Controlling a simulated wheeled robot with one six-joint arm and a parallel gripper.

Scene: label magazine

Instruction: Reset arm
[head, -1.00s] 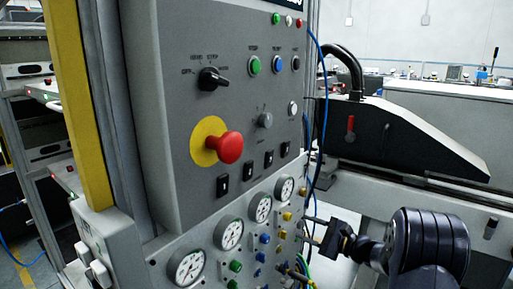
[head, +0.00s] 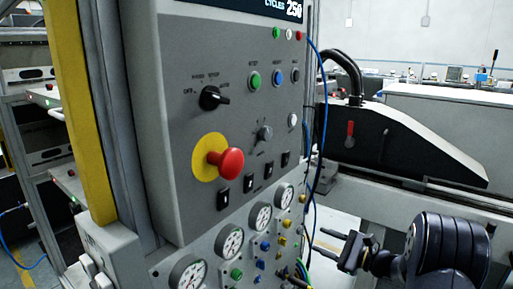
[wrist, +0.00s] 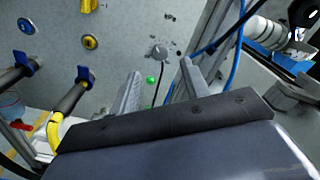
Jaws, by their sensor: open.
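My gripper (head: 333,242) is at the lower right in the head view, to the right of the grey control panel (head: 177,125) and apart from it. Its two fingers point left and have a gap between them. In the wrist view my gripper (wrist: 160,85) is open, with nothing between its fingers. Behind the fingers the wrist view shows a grey panel face with blue and yellow fittings (wrist: 90,42) and black hose ends. My dark arm links fill the lower right corner of the head view.
The panel carries a red emergency button (head: 226,162), a black rotary switch (head: 212,97) and several gauges (head: 230,243). A blue cable (head: 322,100) hangs down its right edge. A black sloped housing (head: 400,145) stands behind my arm. Yellow-ended hoses (wrist: 55,125) lie left of my gripper.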

